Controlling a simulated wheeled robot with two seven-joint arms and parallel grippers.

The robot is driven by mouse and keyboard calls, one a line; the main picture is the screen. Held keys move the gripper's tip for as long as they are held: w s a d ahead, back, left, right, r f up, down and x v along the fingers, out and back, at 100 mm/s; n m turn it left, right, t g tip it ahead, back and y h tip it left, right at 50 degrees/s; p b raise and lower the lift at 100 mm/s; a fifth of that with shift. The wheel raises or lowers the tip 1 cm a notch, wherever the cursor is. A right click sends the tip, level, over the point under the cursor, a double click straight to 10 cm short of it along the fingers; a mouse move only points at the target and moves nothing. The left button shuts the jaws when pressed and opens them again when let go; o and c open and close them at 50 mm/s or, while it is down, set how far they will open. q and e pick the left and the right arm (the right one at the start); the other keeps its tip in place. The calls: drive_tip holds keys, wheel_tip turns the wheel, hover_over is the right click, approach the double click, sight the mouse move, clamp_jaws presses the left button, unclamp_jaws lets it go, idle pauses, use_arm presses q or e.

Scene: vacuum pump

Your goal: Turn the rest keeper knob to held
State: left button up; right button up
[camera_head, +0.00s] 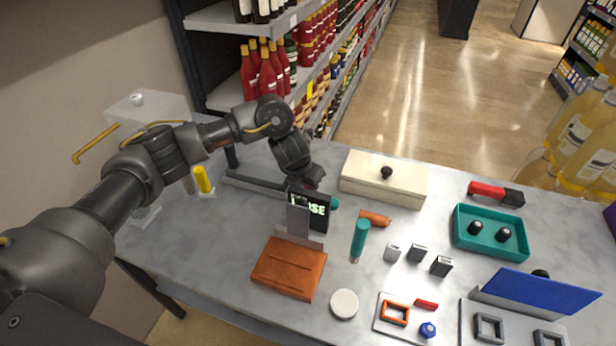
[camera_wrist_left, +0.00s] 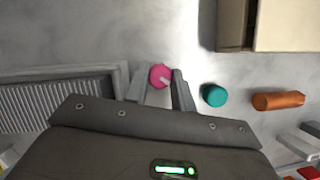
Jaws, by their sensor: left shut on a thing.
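A round magenta knob (camera_wrist_left: 158,74) with a pale pointer line shows in the left wrist view. My left gripper (camera_wrist_left: 160,86) is shut on it, one grey finger on each side. The knob is hidden in the head view. My right gripper is not in view.
A grey ribbed tray (camera_wrist_left: 60,95) lies left of the knob. A teal cap (camera_wrist_left: 215,95) and an orange cylinder (camera_wrist_left: 278,101) are close on its right. A cream box (camera_head: 383,184) stands behind. An orange block (camera_head: 289,268) and upright teal cylinder (camera_head: 359,240) stand in front.

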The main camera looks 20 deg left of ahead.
use_arm(q)
drive_tip(key=n+p, duration=0.1)
drive_tip(key=n+y+p, duration=0.1)
drive_tip(key=n, duration=0.1)
drive_tip(key=n+p, duration=0.1)
drive_tip(key=p, duration=0.1)
drive_tip(key=shift+d+r+y, duration=0.15)
drive_tip(key=shift+r+y, duration=0.15)
drive_tip(key=shift+y, duration=0.1)
drive_tip(key=shift+d+f+n+y+p, duration=0.15)
drive_tip(key=shift+n+y+p, duration=0.1)
drive_tip(key=shift+n+p, duration=0.55)
drive_tip(key=shift+a+f+n+y+p, duration=0.1)
drive_tip(key=shift+n+y+p, duration=0.15)
drive_tip(key=shift+n+p, duration=0.55)
drive_tip(key=o, duration=1)
drive_tip(key=p+v, duration=0.4)
drive_tip(key=v, duration=0.6)
drive_tip(key=shift+d+r, duration=0.15)
drive_tip(key=shift+r, duration=0.2)
